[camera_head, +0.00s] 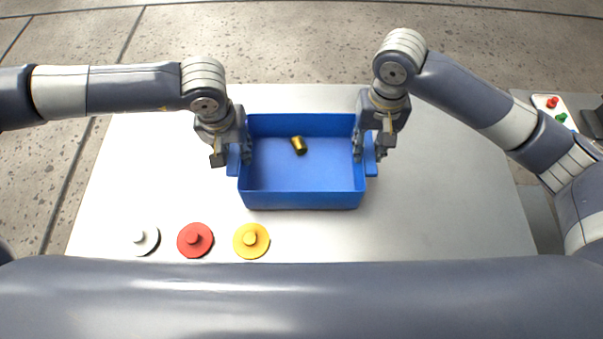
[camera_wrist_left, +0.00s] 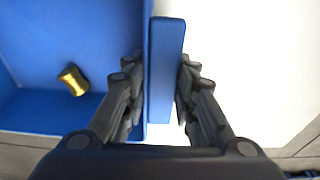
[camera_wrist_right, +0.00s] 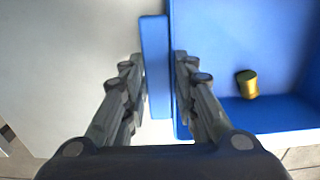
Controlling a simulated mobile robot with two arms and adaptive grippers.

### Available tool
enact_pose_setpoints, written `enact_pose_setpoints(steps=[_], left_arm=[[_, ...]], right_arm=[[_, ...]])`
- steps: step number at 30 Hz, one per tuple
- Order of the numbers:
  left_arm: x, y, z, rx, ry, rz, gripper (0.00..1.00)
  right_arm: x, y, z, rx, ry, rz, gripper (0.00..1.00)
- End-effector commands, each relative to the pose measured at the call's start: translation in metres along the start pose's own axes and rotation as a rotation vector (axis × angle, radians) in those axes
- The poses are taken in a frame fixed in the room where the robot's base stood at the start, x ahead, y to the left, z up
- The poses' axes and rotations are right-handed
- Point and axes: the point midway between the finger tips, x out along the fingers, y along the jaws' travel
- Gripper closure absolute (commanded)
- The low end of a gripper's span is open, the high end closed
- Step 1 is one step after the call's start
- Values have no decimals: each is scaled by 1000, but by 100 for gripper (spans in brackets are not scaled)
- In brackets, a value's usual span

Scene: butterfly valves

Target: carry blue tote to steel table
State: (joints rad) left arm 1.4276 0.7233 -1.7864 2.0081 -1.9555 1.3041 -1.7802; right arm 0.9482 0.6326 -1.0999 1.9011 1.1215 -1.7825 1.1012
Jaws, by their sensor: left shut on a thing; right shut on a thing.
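The blue tote (camera_head: 305,199) is on or just above a pale steel-coloured table (camera_head: 430,225); I cannot tell which. A small brass cylinder (camera_head: 299,145) lies inside it, and it also shows in the left wrist view (camera_wrist_left: 73,80) and the right wrist view (camera_wrist_right: 247,84). My left gripper (camera_head: 236,160) is shut on the tote's left handle (camera_wrist_left: 165,70), with a finger on each side. My right gripper (camera_head: 370,155) is shut on the right handle (camera_wrist_right: 156,65) in the same way.
A tray with red and green pieces (camera_head: 556,108) stands at the far right. The table right of the tote is clear.

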Motion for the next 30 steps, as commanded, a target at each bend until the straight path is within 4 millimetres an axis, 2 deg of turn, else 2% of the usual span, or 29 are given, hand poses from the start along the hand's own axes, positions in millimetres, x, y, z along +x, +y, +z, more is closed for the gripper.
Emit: enact_pose_setpoints(steps=[5, 6, 8, 20, 23, 30], left_arm=[[12, -4, 2, -3, -1, -10, 100], [10, -4, 1, -3, -2, -11, 67], [10, -4, 1, -3, -2, -9, 54], [4, -1, 1, -1, 1, -2, 54], [-8, 0, 0, -1, 2, -1, 54], [-59, -1, 0, -1, 3, -2, 54]], right_arm=[[11, 3, -1, 4, 1, 8, 100], [9, 3, -1, 4, 0, 8, 67], [8, 3, 0, 4, 0, 8, 54], [8, 1, 0, 1, 0, 2, 54], [8, 0, 0, 1, 0, 1, 54], [8, 0, 0, 0, 0, 1, 54]])
